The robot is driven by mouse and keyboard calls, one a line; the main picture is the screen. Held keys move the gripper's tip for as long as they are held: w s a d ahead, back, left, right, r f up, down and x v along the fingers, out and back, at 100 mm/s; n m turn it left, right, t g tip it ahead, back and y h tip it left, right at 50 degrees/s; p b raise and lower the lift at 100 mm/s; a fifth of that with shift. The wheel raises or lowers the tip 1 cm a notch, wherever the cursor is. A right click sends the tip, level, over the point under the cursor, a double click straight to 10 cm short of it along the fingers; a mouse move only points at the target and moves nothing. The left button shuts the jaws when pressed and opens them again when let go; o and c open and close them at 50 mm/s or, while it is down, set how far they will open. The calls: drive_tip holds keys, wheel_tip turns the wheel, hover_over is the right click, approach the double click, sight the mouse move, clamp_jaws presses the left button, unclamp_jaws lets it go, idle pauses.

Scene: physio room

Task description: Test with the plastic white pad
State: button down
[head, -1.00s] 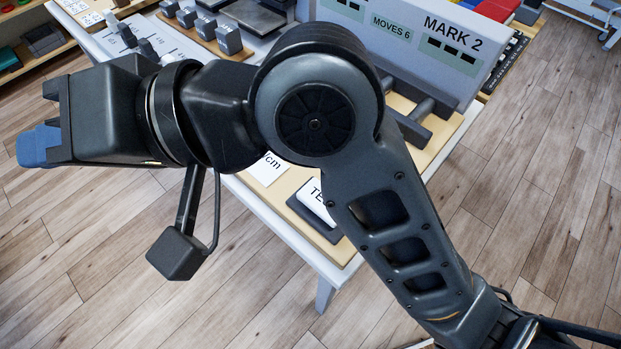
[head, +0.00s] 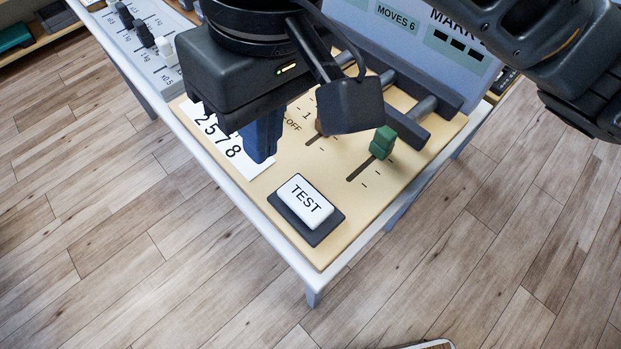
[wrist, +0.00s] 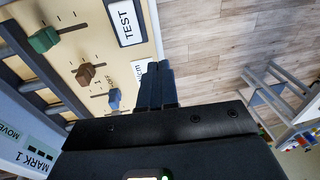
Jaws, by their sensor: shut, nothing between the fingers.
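The white plastic pad marked TEST (head: 305,201) sits on a dark base at the near corner of the tan board (head: 333,244). It also shows at the top of the wrist view (wrist: 127,22). My gripper (head: 262,150) points down over the board, to the left of and beyond the pad, above the white card with digits. Its blue fingers are shut and empty, and they also show in the wrist view (wrist: 157,82). They are apart from the pad.
A green slider knob (head: 383,141) stands right of my gripper. The wrist view also shows a brown knob (wrist: 87,74) and a blue knob (wrist: 114,98). Floor is open in front of the table.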

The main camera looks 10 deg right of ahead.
sight(303, 201)
drive_tip(key=shift+w+d+h, duration=0.25)
drive_tip(key=shift+d+h, duration=0.2)
drive_tip(key=shift+d, duration=0.5)
drive_tip(key=shift+w+d+h, duration=0.2)
drive_tip(key=shift+d+h, duration=0.25)
drive_tip(key=shift+d, duration=0.5)
wheel_tip(303, 201, down, 14)
drive_tip(key=b, duration=0.2)
drive_tip(key=shift+r+b, duration=0.25)
drive_tip(key=shift+b, duration=0.1)
drive_tip(key=shift+f, duration=0.2)
drive_tip(key=shift+s+f+b, duration=0.15)
drive_tip(key=shift+f+b, duration=0.3)
drive_tip(key=shift+f, duration=0.95)
wheel_tip(303, 201, up, 9)
drive_tip(key=shift+r+p, duration=0.1)
drive_tip(key=shift+p, duration=0.95)
